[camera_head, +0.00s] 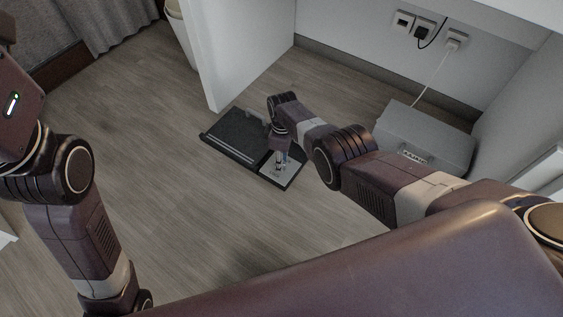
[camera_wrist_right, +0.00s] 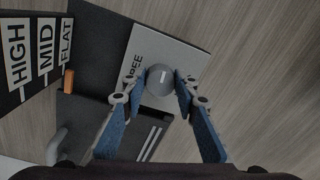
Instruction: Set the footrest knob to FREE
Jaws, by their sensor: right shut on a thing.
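The footrest (camera_head: 236,135) is a dark flat unit on the floor under the desk. At its near right end is a light grey panel (camera_head: 291,171), which also shows in the right wrist view (camera_wrist_right: 183,52). The knob (camera_wrist_right: 160,88) is a round grey cap with a short white line on it. It stands on the panel beside printed letters, partly hidden, of which "REE" reads. My right gripper (camera_head: 280,160) is down at the panel, its two blue-padded fingers (camera_wrist_right: 161,84) closed on either side of the knob. My left arm shows at the left, but its gripper is out of view.
A scale reading HIGH, MID and FLAT (camera_wrist_right: 40,62) lies at the left of the wrist view, with an orange marker (camera_wrist_right: 69,80) near FLAT. A grey box (camera_head: 425,135) stands right of my right arm. A white desk panel (camera_head: 235,50) rises behind the footrest. Floor at left is clear.

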